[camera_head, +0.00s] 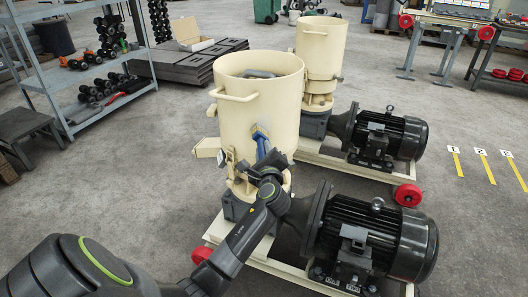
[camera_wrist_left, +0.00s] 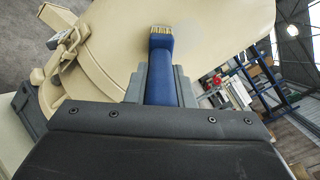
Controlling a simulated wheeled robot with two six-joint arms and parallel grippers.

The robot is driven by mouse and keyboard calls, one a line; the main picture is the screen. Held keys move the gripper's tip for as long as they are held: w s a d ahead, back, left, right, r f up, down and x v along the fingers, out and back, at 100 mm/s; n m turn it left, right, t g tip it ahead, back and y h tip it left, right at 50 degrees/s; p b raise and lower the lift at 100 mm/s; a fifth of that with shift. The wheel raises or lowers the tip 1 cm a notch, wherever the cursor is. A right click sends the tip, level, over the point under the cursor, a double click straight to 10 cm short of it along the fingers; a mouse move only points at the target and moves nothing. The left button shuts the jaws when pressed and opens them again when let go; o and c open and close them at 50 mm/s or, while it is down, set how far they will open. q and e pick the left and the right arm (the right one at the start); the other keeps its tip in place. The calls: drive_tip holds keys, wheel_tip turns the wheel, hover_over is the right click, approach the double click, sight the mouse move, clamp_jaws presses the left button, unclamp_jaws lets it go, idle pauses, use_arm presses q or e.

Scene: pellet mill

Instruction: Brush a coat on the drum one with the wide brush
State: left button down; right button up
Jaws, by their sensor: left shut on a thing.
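The near cream drum (camera_head: 235,110) stands upright on its machine, open at the top with a handle on its side. It fills much of the left wrist view (camera_wrist_left: 120,45). My left gripper (camera_head: 269,160) is in front of the drum's lower wall, shut on the blue handle of the wide brush (camera_head: 262,142). In the left wrist view the brush (camera_wrist_left: 161,75) points away from the jaws, its pale bristles at or very near the drum wall. Contact cannot be told for sure. A faint greyish patch shows on the wall right of the bristles. My right gripper is out of view.
A black motor (camera_head: 370,235) sits right of the near drum on a cream frame with red wheels. A second cream drum (camera_head: 322,45) with its motor (camera_head: 390,135) stands behind. A grey shelf (camera_head: 85,75) is at left. Open floor lies at right.

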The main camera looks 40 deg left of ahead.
use_arm(q)
drive_tip(key=shift+r, duration=0.15)
drive_tip(key=r+p, duration=0.1)
drive_tip(key=w+d+r+p, duration=0.1)
drive_tip(key=r+p, duration=0.3)
drive_tip(key=shift+w+d+r, duration=0.15)
drive_tip(key=shift+r, duration=0.05)
drive_tip(key=shift+f, duration=0.1)
idle(0.4)
wheel_tip(320, 180, down, 6)
drive_tip(key=b, duration=0.4)
drive_tip(key=shift+r, duration=0.2)
drive_tip(key=shift+d, duration=0.1)
idle(0.3)
drive_tip(key=shift+w+d+r, duration=0.1)
drive_tip(key=shift+w+d, duration=0.5)
